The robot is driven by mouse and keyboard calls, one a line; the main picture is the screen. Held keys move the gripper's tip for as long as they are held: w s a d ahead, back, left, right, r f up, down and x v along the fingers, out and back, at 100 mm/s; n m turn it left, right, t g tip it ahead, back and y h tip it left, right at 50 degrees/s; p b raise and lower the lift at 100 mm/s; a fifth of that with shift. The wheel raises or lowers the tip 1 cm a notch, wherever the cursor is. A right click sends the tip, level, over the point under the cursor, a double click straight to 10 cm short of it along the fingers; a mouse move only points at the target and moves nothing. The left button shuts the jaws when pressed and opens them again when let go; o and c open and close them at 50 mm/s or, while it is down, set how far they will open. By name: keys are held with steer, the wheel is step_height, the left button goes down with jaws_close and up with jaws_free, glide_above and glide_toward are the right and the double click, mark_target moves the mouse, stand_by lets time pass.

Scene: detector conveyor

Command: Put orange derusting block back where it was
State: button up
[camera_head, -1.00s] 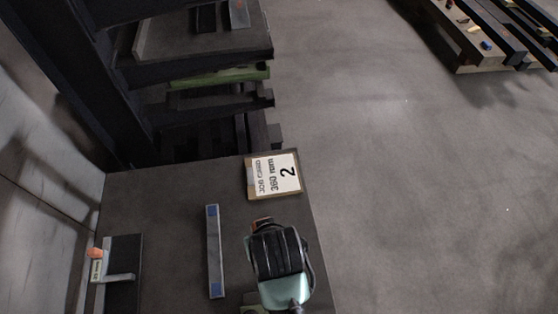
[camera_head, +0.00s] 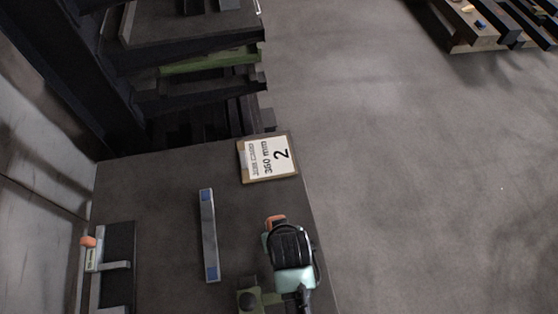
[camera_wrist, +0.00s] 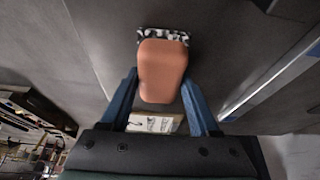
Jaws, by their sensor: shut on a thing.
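The orange derusting block (camera_wrist: 162,72) is between the blue fingers of my gripper (camera_wrist: 160,88) in the wrist view. My gripper is shut on it. In the head view, a small part of the orange block (camera_head: 275,219) shows beyond my gripper (camera_head: 278,230), over the right part of the dark table (camera_head: 165,200). A black-and-white patterned patch (camera_wrist: 163,36) shows at the block's far end in the wrist view. I cannot tell whether the block touches the table.
A grey bar with blue ends (camera_head: 208,235) lies left of my gripper. A green part (camera_head: 249,299) is close by. A black plate (camera_head: 118,270) is at left. Dark shelving (camera_head: 190,60) stands behind.

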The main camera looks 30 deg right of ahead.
steer(key=shift+f, duration=0.15)
steer(key=o, duration=1.3)
steer(key=v, duration=1.2)
steer(key=w+r+n+t+h, duration=0.1)
steer(key=w+r+t, duration=0.6)
steer(key=w+r, duration=0.95)
steer(key=w+a+r+t, duration=0.1)
steer(key=a+r+t, duration=0.15)
steer(key=r, duration=0.65)
steer(key=w+a+r+t, duration=0.1)
steer(key=w+r+t, duration=0.15)
steer(key=r, duration=0.65)
steer(key=s+a+r+t, duration=0.2)
steer(key=s+r+t, duration=0.1)
steer(key=r, duration=0.6)
steer(key=s+a+r+n+t+y, duration=0.1)
steer(key=s+a+r+t, duration=0.1)
steer(key=r, duration=0.8)
steer(key=s+a+r+n+t+y, duration=0.1)
steer(key=s+a+r+t, duration=0.1)
steer(key=s+r+t, duration=0.3)
step_height(320, 180, up, 5)
steer(key=shift+a+f+t+p, duration=0.2)
steer(key=shift+t+p, duration=0.15)
steer(key=shift+t, duration=0.15)
